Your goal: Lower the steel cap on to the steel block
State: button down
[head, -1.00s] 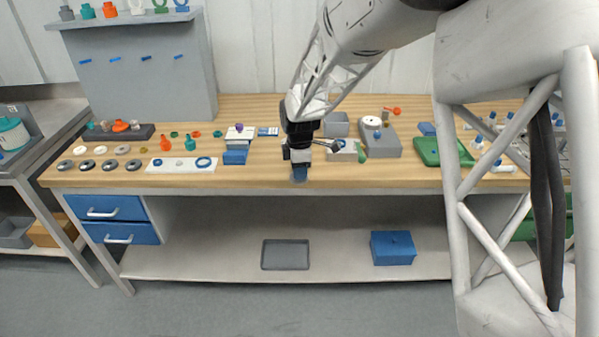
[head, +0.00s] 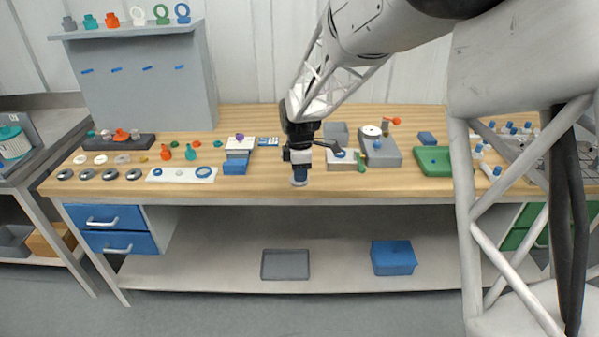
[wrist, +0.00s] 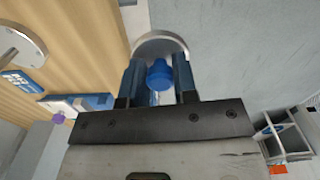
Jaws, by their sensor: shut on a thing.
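My gripper (wrist: 158,82) is shut on the blue knob (wrist: 160,75) of the steel cap, whose round grey rim (wrist: 160,40) shows beyond the fingers in the wrist view. In the head view my gripper (head: 299,166) points down, with the cap (head: 300,182) below it near the table's front edge. I cannot tell from these views how high it hangs. A grey block (head: 388,158) stands on the table to the right and farther back; it may be the steel block, but I cannot be sure. Nothing shows the cap touching a block.
A pale block (head: 338,166) with a blue ring and a dark rod stands just right of my gripper. A green tray (head: 434,162) lies farther right. A blue block (head: 235,167) and a white strip with rings (head: 180,175) lie to the left.

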jog(key=w+d+m, duration=0.1)
jog(key=w+d, duration=0.4)
jog(key=w, duration=0.2)
jog(key=w+d+r+m, duration=0.1)
jog(key=w+d, duration=0.4)
jog(key=w, duration=0.2)
jog(key=w+d+m, duration=0.1)
jog(key=w+d, duration=0.4)
jog(key=w, duration=0.3)
jog(key=shift+r+m, duration=0.2)
jog(key=shift+m, duration=0.1)
jog(key=shift+f, duration=0.25)
jog(key=shift+f, duration=2.2)
jog(key=c, duration=0.8)
grip_release()
jog(key=shift+f, duration=0.1)
